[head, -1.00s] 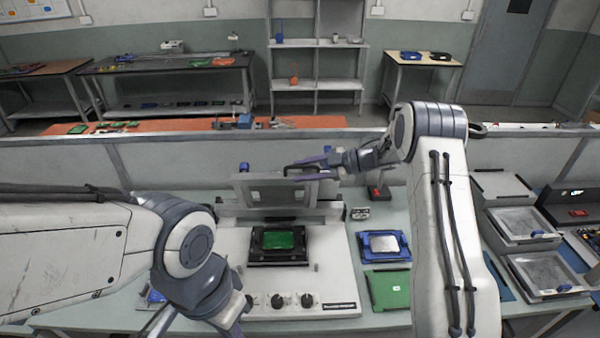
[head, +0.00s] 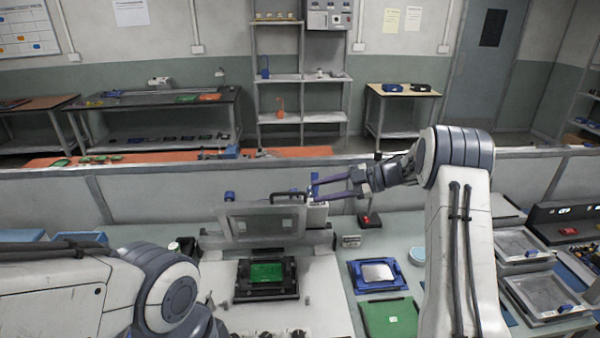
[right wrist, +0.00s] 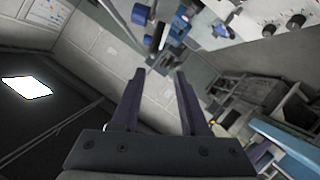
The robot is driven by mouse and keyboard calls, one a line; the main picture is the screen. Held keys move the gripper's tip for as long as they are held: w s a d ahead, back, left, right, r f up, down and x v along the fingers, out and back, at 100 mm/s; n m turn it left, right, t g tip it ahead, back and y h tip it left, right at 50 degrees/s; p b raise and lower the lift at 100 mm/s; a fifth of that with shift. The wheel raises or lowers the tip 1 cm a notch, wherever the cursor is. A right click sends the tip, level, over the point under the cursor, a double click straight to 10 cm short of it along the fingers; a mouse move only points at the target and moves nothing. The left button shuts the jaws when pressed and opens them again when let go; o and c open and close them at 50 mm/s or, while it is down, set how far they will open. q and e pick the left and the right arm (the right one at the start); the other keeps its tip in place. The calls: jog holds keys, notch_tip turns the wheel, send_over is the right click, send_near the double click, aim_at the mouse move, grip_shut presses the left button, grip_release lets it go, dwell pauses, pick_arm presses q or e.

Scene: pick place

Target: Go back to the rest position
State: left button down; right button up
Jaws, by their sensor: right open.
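My right gripper (head: 315,189) is open and empty in the head view, raised beside the upright lid (head: 258,222) of the white test station. In the right wrist view its two dark fingers (right wrist: 160,100) stand apart with nothing between them. My left arm comes in from the left in the head view, low at the front; its gripper is below the picture edge. A green circuit board (head: 267,273) sits in the black holder (head: 240,290) on the station.
Right of the station are a blue fixture (head: 355,277) with a silver plate and a green board (head: 392,318). Grey trays (head: 540,293) stand at the far right. A low grey partition (head: 150,197) runs behind the bench.

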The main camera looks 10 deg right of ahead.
jog(key=w+a+r+t, duration=0.1)
jog(key=w+a+r, duration=0.1)
jog(key=a, duration=0.1)
jog(key=w+a+r+m+t+h, duration=0.1)
jog(key=w+a, duration=0.1)
jog(key=shift+a+t+b, duration=0.15)
jog(key=shift+t+b, duration=0.15)
jog(key=s+a+r+m+t+h+b, duration=0.15)
jog(key=a+r+m+t+h, duration=0.25)
jog(key=a+m+h, duration=0.5)
jog(key=s+a+f+m+g, duration=0.1)
jog(key=s+f+g, duration=0.3)
jog(key=s, duration=1)
jog(key=s+a+f+m+g+h+b, duration=0.1)
jog(key=s+f+g, duration=0.2)
jog(key=s, duration=1.1)
jog(key=s+a+f+m+g+h+b, duration=0.1)
jog(key=s+f+g, duration=0.3)
jog(key=s, duration=1)
jog(key=shift+a+f+g, duration=0.2)
jog(key=shift+f+g, duration=0.1)
jog(key=shift+f, duration=0.6)
